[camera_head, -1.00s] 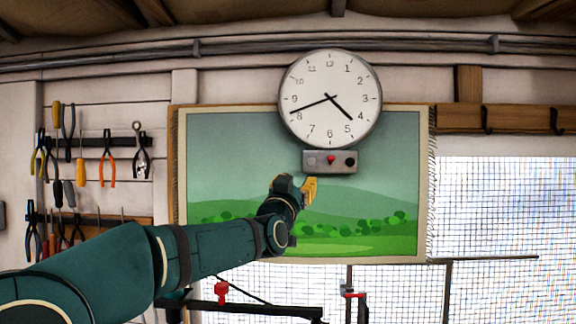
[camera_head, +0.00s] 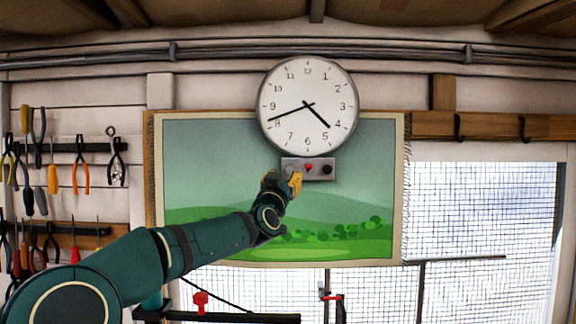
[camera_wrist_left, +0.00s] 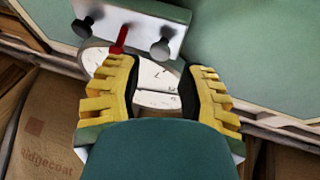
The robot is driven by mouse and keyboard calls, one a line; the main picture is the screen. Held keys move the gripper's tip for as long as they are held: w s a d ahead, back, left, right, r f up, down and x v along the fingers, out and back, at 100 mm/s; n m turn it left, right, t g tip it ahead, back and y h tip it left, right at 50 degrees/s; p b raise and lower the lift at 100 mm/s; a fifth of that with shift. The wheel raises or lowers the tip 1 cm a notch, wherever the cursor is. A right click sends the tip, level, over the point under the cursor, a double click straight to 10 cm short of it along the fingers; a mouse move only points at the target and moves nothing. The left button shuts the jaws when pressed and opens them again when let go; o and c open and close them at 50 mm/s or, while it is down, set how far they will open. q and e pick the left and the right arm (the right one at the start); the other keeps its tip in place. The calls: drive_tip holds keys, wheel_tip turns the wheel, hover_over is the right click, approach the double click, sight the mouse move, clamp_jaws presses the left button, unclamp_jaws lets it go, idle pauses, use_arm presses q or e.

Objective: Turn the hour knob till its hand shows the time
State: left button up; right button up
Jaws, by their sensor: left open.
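A round white clock (camera_head: 308,80) hangs on the wall. Its shorter hand points between 4 and 5, its longer hand near the 8. Below it is a grey control box (camera_head: 318,160) with a red lever (camera_head: 309,167) in the middle and a black knob (camera_head: 327,169) at right. A grey knob (camera_wrist_left: 160,48) is at the box's other end, mostly hidden by my gripper in the head view. My left gripper (camera_head: 293,179) is at the box's lower left. In the left wrist view its yellow fingers (camera_wrist_left: 163,72) are open, and the grey knob lies just beyond the gap between them.
A green landscape picture (camera_head: 220,150) hangs behind the box and arm. Pliers and screwdrivers hang on a rack (camera_head: 85,147) at the left. A mesh-covered window (camera_head: 490,220) is at the right. A cardboard box (camera_wrist_left: 50,130) shows in the left wrist view.

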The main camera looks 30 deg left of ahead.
sight(289, 170)
use_arm(q)
drive_tip(key=shift+p+x, duration=0.85)
drive_tip(key=shift+x, duration=1.35)
